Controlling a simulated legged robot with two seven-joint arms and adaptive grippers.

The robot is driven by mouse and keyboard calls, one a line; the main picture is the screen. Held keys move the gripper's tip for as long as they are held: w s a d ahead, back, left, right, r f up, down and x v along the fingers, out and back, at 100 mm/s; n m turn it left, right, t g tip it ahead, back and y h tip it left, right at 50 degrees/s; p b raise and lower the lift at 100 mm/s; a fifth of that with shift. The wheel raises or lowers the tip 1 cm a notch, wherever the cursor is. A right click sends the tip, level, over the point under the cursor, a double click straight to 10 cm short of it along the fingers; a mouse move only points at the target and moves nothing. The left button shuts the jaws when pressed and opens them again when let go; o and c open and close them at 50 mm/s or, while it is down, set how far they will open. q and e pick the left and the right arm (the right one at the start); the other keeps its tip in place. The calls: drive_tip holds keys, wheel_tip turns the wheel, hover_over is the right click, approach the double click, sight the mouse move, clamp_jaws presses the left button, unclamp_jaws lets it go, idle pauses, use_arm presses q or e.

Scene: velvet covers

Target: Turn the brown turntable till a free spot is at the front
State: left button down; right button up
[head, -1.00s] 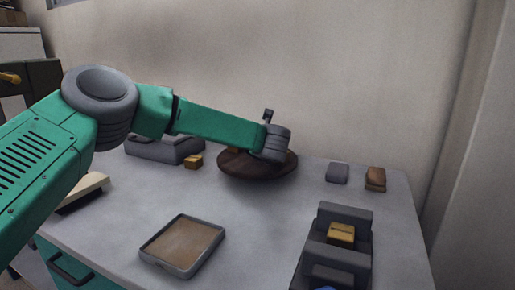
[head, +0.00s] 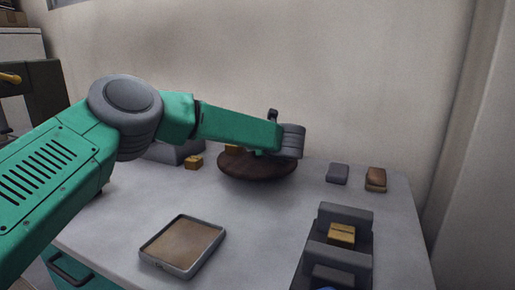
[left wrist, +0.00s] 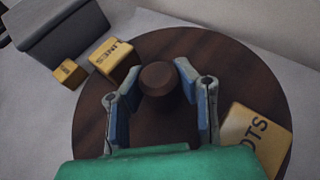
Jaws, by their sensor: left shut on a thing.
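The round dark-brown turntable (head: 257,172) stands at the back of the table. In the left wrist view it fills the middle, and its bare brown top (left wrist: 165,125) shows around a central knob (left wrist: 160,79). My left gripper (left wrist: 160,85) is shut on this knob, one finger on each side. A yellow box marked "LINES" (left wrist: 115,60) is at the turntable's upper-left rim in the wrist view. A yellow box with "OTS" readable (left wrist: 257,137) lies on its right part. In the head view the turntable's front is bare; my arm hides part of its back. My right gripper is not seen.
A small yellow box (head: 193,162) and a grey bin (head: 178,151) stand left of the turntable. A grey block (head: 337,173) and a brown block (head: 375,179) lie right. A shallow tray (head: 183,246) and a dark rack (head: 318,262) are in front. The wall is close behind.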

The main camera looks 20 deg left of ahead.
use_arm(q)
drive_tip(key=shift+r, duration=0.25)
drive_tip(key=c, duration=1.2)
unclamp_jaws()
drive_tip(key=shift+w, duration=0.1)
drive_tip(key=shift+o, duration=0.2)
drive_tip(key=shift+f, duration=0.1)
drive_tip(key=shift+d, duration=0.1)
drive_tip(key=shift+s+d, duration=0.2)
drive_tip(key=shift+s, duration=0.1)
drive_tip(key=v, duration=1.1)
drive_tip(key=shift+s+d, duration=0.1)
